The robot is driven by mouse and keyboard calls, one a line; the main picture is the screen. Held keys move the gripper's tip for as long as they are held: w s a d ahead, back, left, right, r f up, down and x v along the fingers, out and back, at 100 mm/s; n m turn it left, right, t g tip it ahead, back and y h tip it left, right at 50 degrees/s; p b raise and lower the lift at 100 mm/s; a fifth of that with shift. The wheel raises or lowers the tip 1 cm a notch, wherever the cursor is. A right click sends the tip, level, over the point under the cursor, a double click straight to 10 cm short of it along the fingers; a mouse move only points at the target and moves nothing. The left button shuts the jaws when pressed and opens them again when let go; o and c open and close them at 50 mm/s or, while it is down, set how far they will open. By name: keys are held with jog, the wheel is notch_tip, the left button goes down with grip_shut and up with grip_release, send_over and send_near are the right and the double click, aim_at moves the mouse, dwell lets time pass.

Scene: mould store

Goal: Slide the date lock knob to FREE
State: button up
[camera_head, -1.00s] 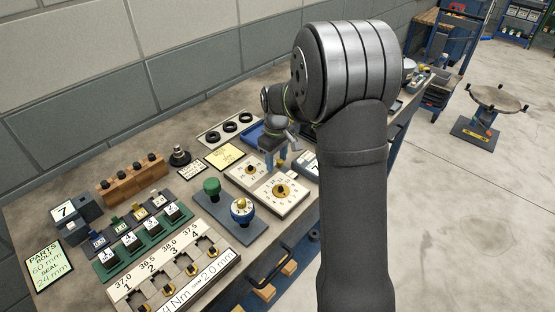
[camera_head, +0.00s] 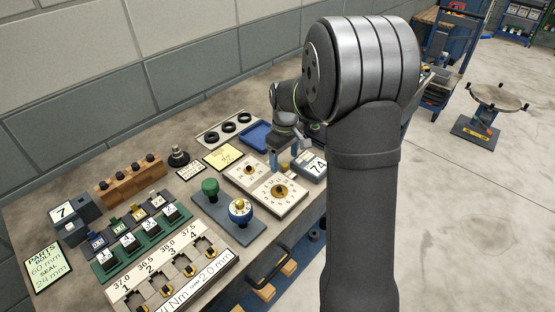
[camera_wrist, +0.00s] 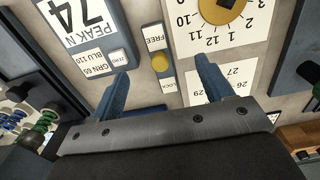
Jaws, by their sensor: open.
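The date lock knob (camera_wrist: 160,62) is a small round yellow knob in the wrist view. My gripper (camera_wrist: 162,68) is open, with one blue finger to each side of the knob and clear space between finger and knob. Nothing is held. In the head view my gripper (camera_head: 286,155) is over the far end of the dial plates, and the knob is too small there to make out surely.
A month dial plate (camera_wrist: 258,18) with a gold hub lies right of the FREE label. A day-number plate (camera_wrist: 236,76) lies near the right finger. A grey unit reading 74 (camera_wrist: 85,22) stands at left. A blue tray (camera_head: 256,138) lies behind my gripper in the head view.

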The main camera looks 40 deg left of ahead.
aim_at(284, 164)
jog(key=shift+r, duration=2.85)
notch_tip(284, 164, down, 7)
jog(key=shift+r, duration=0.1)
jog(key=shift+a, duration=0.35)
